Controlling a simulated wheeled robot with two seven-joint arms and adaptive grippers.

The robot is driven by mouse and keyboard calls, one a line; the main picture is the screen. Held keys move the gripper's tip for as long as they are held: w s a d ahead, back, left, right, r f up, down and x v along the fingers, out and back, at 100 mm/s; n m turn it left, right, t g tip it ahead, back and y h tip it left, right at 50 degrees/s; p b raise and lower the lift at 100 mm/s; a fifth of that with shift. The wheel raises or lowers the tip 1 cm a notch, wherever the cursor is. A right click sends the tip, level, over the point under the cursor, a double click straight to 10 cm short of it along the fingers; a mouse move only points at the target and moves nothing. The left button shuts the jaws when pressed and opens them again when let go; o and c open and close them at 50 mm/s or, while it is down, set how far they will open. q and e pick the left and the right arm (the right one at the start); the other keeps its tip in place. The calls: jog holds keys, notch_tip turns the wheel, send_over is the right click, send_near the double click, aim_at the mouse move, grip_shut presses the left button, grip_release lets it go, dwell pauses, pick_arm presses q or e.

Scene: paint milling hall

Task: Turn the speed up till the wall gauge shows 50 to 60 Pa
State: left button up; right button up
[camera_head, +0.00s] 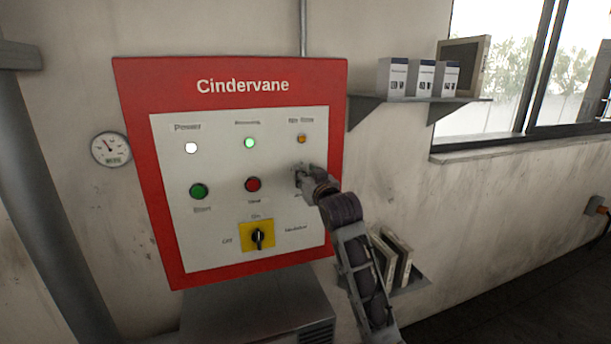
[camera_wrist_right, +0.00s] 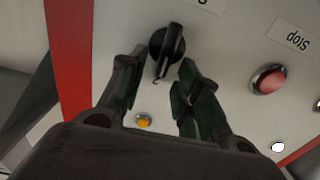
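The round white wall gauge (camera_head: 110,149) hangs left of the red-framed Cindervane panel (camera_head: 130,120). Its needle leans to the upper left; its numbers are too small to read. My right gripper (camera_head: 303,178) is at the panel's right side, right of the red button (camera_head: 253,184), and hides the control there. In the right wrist view, a black rotary knob (camera_wrist_right: 167,45) sits just beyond the fingertips of my right gripper (camera_wrist_right: 163,62). The fingers are apart, one on each side of the knob's lower end, with nothing visibly clamped. My left gripper is not in view.
A green button (camera_head: 199,191) and a yellow-backed black switch (camera_head: 258,237) are on the panel. White, green and amber lamps line its top. A shelf (camera_head: 415,99) with boxes is at right; a lower shelf with binders (camera_head: 392,255) is behind my right arm.

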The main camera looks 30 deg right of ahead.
grip_shut()
jog(key=shift+d+m+p, duration=0.1)
jog(key=shift+m+p, duration=0.2)
jog(key=shift+m, duration=0.2)
jog(key=m+p, duration=0.1)
jog(key=m, duration=0.1)
jog(key=d+m+p, duration=0.1)
jog(key=m, duration=0.1)
jog(key=shift+s+f, duration=0.1)
jog(key=shift+s+d+f+m+p, duration=0.15)
jog(key=shift+m+p, duration=0.4)
jog(key=shift+m, duration=0.45)
jog(key=shift+w+d+f+m+p, duration=0.15)
jog(key=shift+m+p, duration=0.35)
jog(key=shift+m, duration=0.5)
jog(key=shift+s, duration=0.1)
